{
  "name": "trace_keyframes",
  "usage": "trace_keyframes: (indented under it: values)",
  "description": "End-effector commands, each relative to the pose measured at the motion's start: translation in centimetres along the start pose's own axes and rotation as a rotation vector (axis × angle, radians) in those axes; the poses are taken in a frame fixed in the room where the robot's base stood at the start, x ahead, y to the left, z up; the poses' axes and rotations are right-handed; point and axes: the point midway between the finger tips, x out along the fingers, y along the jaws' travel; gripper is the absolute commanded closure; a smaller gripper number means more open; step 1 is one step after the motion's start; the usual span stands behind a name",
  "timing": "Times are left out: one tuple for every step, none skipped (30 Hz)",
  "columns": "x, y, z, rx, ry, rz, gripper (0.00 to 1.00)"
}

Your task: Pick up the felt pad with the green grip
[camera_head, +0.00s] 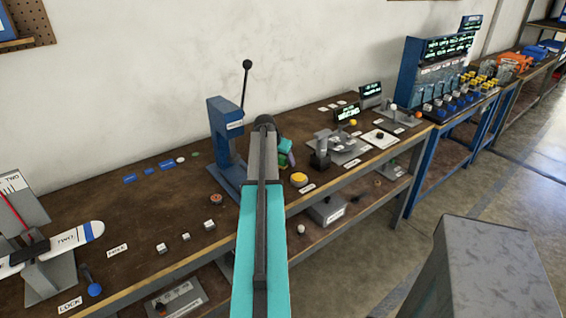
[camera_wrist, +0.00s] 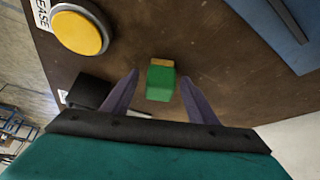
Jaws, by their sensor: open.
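The felt pad's green grip (camera_wrist: 160,84) shows in the wrist view as a small green block, with a narrow tan strip (camera_wrist: 162,63) at its far edge. My gripper (camera_wrist: 159,76) is open. Its two purple fingers stand to the left and right of the green block, with a gap on each side. I cannot tell how far above the bench the fingertips are. In the head view, a small green patch (camera_head: 285,146) shows at the end of my arm, which hides much of that spot.
A round yellow button (camera_wrist: 80,33) sits upper left in the wrist view, with a dark box (camera_wrist: 92,91) left of the fingers. A blue press (camera_head: 226,140) stands beside my arm on the brown workbench (camera_head: 130,215). Small weights and labels lie along the bench front.

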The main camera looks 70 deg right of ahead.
Motion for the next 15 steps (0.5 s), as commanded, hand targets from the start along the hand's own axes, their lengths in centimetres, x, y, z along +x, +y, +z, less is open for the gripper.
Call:
trace_keyframes:
  values:
    - [-0.01, 0.01, 0.0, 0.0, 0.0, 0.0, 0.47]
    - [-0.01, 0.01, -0.01, 0.0, 0.0, 0.0, 0.47]
    - [-0.01, 0.01, -0.01, 0.0, 0.0, 0.0, 0.47]
    - [-0.02, 0.01, -0.01, 0.0, 0.0, 0.0, 0.47]
    - [-0.02, 0.01, -0.01, 0.0, 0.0, 0.0, 0.52]
    - [-0.02, 0.01, -0.01, 0.0, 0.0, 0.0, 0.59]
    - [-0.02, 0.01, -0.01, 0.0, 0.0, 0.0, 0.64]
    - [-0.02, 0.01, -0.01, 0.0, 0.0, 0.0, 0.69]
    - [-0.02, 0.01, -0.02, 0.0, 0.0, 0.0, 0.76]
    - [-0.02, 0.01, -0.02, 0.0, 0.0, 0.0, 0.81]
    - [-0.02, 0.01, -0.02, 0.0, 0.0, 0.0, 0.86]
    - [-0.02, 0.01, -0.02, 0.0, 0.0, 0.0, 0.91]
    - [-0.03, 0.01, -0.03, 0.0, 0.0, 0.0, 0.91]
    - [-0.03, 0.01, -0.03, 0.0, 0.0, 0.0, 0.95]
    - [-0.03, 0.01, -0.03, 0.0, 0.0, 0.0, 0.95]
